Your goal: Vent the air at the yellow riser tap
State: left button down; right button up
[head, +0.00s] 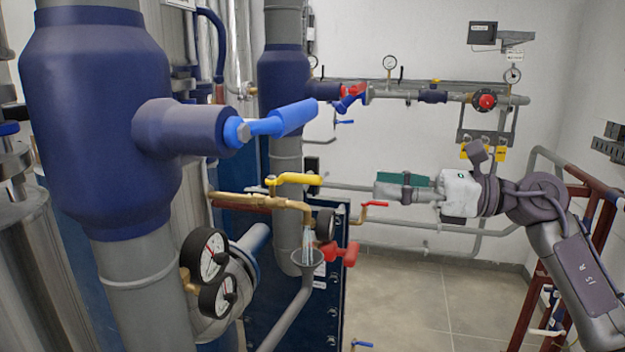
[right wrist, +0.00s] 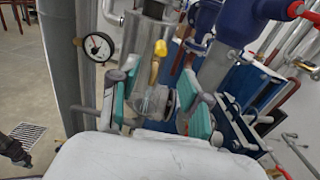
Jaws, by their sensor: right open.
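The yellow riser tap lever (head: 297,180) shows in the head view, lying roughly along the brass pipe (head: 245,199) beneath it. The pipe bends down into a spout over a grey funnel (head: 306,257). A pale bluish streak (head: 307,238), looking like water, runs from spout to funnel. My right gripper (head: 380,188) is to the right of the lever, pointing left, apart from it. In the right wrist view, its teal-padded fingers (right wrist: 157,100) are open and spread, with nothing held. The yellow lever (right wrist: 155,64) appears ahead between them.
A blue handle (head: 280,120) on the large pipe juts out above the tap. A small red lever (head: 374,204) sits below my right gripper, and a red valve (head: 338,253) beside the funnel. Gauges (head: 205,253) stand at lower left.

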aim_at(322, 178)
jog(key=p+x, duration=0.1)
jog(key=x, duration=0.3)
jog(key=p+x, duration=0.2)
jog(key=x, duration=0.2)
jog(key=p+x, duration=0.1)
jog(key=x, duration=0.3)
jog(key=shift+w+a, duration=0.25)
jog(key=shift+w, duration=0.15)
jog(key=shift+w+a+f, duration=0.15)
jog(key=shift+a, duration=0.4)
grip_shut()
